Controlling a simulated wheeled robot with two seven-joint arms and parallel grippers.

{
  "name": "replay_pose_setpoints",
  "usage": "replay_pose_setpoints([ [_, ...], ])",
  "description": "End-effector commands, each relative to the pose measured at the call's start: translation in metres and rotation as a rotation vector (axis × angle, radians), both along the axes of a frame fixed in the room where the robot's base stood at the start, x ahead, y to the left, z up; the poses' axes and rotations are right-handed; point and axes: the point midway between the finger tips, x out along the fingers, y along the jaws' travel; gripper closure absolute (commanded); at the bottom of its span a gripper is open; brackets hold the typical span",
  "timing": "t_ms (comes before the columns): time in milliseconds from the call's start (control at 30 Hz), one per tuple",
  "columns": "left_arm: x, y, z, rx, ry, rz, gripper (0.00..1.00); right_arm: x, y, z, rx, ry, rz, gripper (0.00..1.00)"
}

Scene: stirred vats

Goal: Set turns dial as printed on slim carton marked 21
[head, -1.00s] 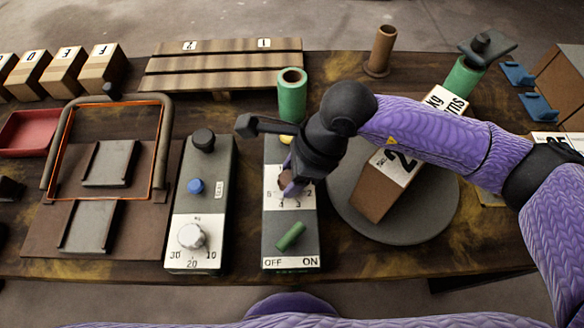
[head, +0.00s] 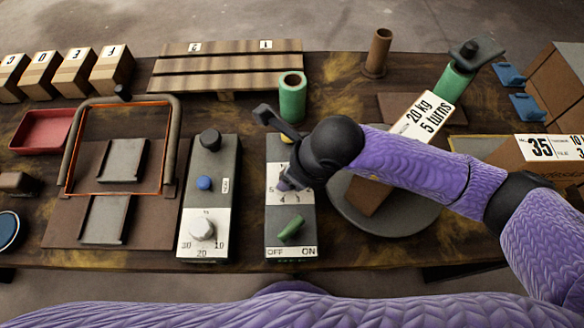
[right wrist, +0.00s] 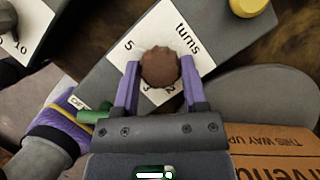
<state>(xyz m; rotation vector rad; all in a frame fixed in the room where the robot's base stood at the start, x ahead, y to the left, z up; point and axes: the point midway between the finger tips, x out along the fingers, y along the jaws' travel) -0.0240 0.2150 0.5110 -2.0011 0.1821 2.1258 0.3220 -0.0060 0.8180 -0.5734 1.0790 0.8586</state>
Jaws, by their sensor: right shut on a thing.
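The turns dial (right wrist: 160,70) is a round brown knob on a white plate printed "turns", with 5, 3 and 2 legible around it. My right gripper (head: 287,184) is shut on this knob, one finger on each side in the right wrist view. The dial's pointer setting cannot be read. My left gripper is not in view.
The dial's grey box also holds a green switch (head: 291,228) marked OFF and ON. A second grey box (head: 214,170) to its left has a white kg dial (head: 202,227) and a blue button. A green cylinder (head: 292,96) stands behind. A carton marked 35 (head: 530,160) lies right.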

Motion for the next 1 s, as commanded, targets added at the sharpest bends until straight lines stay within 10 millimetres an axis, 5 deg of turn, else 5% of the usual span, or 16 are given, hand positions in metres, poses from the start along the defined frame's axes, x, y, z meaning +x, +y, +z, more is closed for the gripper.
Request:
replay_pose_setpoints([
  [467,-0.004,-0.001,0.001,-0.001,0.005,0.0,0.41,0.001,0.0,0.001,0.001,-0.002,-0.015,1.0],
  [500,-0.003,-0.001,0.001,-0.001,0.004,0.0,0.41,0.001,0.0,0.001,0.001,-0.002,-0.015,0.39],
  [633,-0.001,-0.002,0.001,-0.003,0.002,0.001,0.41,0.0,0.0,0.0,0.001,-0.001,-0.014,0.11],
  [1000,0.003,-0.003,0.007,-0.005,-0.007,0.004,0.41,-0.002,-0.003,0.014,0.0,-0.003,-0.013,0.1],
])
